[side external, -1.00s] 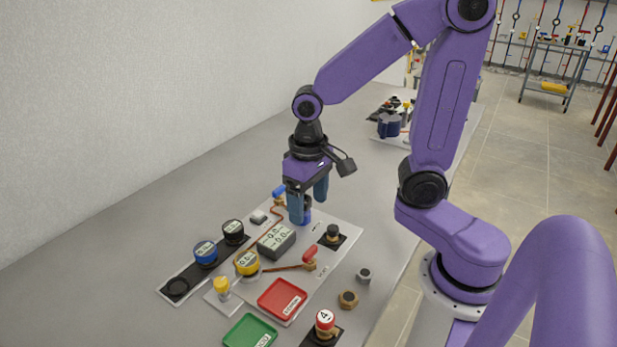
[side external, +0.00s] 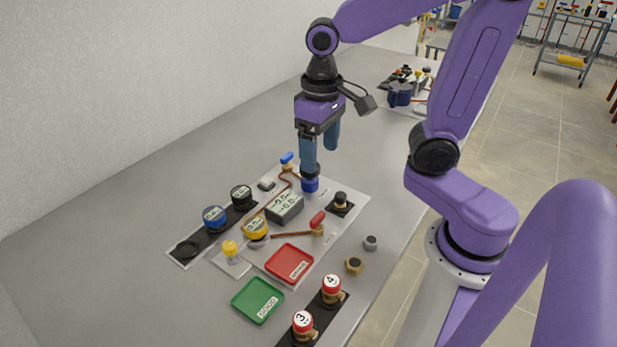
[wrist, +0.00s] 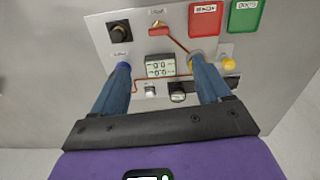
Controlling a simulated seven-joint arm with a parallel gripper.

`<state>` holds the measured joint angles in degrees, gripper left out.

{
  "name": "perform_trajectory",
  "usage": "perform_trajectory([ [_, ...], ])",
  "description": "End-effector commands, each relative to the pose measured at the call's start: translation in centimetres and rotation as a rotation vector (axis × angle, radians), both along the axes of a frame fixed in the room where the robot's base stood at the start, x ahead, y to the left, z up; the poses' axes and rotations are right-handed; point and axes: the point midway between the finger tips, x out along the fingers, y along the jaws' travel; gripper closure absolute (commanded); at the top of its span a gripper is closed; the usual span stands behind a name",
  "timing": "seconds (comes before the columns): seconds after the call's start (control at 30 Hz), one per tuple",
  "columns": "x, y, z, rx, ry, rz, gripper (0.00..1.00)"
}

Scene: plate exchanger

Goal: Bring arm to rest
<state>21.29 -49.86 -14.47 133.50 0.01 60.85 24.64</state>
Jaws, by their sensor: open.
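My gripper (side external: 320,155) hangs fingers-down above the far part of the light grey panel (side external: 345,205) on the bench. In the wrist view the two blue fingers of my gripper (wrist: 160,85) are spread wide, with nothing between them but the panel seen below. A blue cylindrical part (side external: 310,185) on the panel shows just below the near finger in the side view. In the wrist view it is partly hidden behind the left finger. The fingers appear to be above the panel.
A green tray (side external: 258,300) and red-capped parts (side external: 331,287) stand nearer. A dark blue item (side external: 400,94) stands at the far end.

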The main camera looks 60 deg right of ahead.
Motion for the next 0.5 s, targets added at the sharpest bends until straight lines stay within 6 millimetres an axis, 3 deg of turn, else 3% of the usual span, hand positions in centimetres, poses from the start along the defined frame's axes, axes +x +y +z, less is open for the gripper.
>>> perform_trajectory([
  [0.5, -7.6, 0.8, -1.9, 0.009, -0.013, 0.611, 0.23],
])
